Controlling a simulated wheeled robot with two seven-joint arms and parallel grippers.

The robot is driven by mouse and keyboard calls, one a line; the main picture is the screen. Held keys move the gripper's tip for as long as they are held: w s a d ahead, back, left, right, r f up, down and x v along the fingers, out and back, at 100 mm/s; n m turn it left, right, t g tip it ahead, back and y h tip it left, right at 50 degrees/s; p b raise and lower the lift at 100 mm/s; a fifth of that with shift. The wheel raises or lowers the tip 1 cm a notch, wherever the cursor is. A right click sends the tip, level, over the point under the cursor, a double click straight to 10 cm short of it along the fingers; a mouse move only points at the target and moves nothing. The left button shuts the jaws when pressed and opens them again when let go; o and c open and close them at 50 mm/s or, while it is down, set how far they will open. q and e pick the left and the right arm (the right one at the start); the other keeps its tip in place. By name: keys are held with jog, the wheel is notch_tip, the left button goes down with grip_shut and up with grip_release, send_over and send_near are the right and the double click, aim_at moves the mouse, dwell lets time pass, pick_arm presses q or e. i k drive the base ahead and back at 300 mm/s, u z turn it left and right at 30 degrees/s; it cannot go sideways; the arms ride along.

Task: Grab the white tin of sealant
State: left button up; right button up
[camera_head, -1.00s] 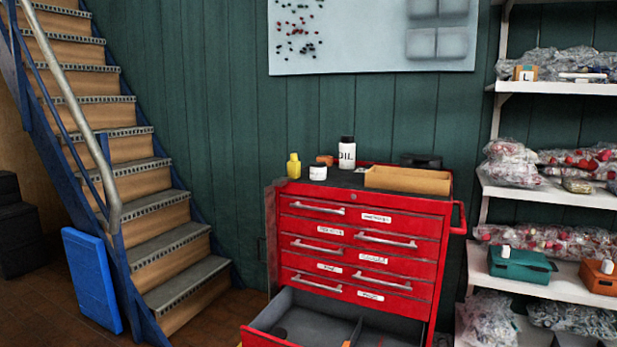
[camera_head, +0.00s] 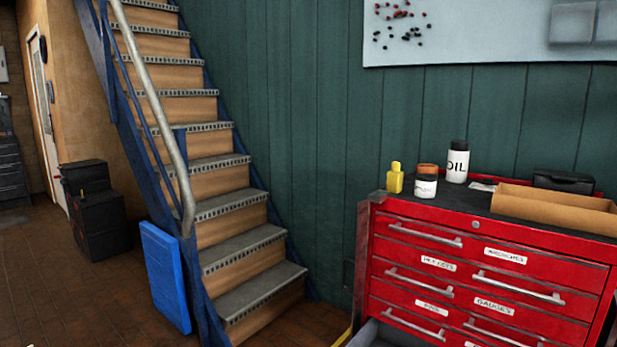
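The white tin (camera_head: 426,187) is short and round with a dark lid and a small label too blurred to read fully. It stands upright on the dark top of the red tool cabinet (camera_head: 459,241), near the left front. A yellow bottle (camera_head: 395,178) stands just left of it. An orange-brown item (camera_head: 429,168) is right behind it and partly hidden by it. A taller white bottle marked OIL (camera_head: 457,162) stands behind it to the right. Neither of my grippers shows in the view.
A cardboard tray (camera_head: 555,212) and a black case (camera_head: 564,181) take up the cabinet's right side. The bottom drawer (camera_head: 380,335) stands open at the front. Stairs (camera_head: 245,255) with a blue panel (camera_head: 165,278) are to the left.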

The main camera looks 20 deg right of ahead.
aim_at(425, 184)
jog(key=u, duration=0.5)
jog(key=i, duration=1.65)
jog(key=z, duration=0.65)
jog(key=i, duration=1.1)
jog(key=z, duration=1.2)
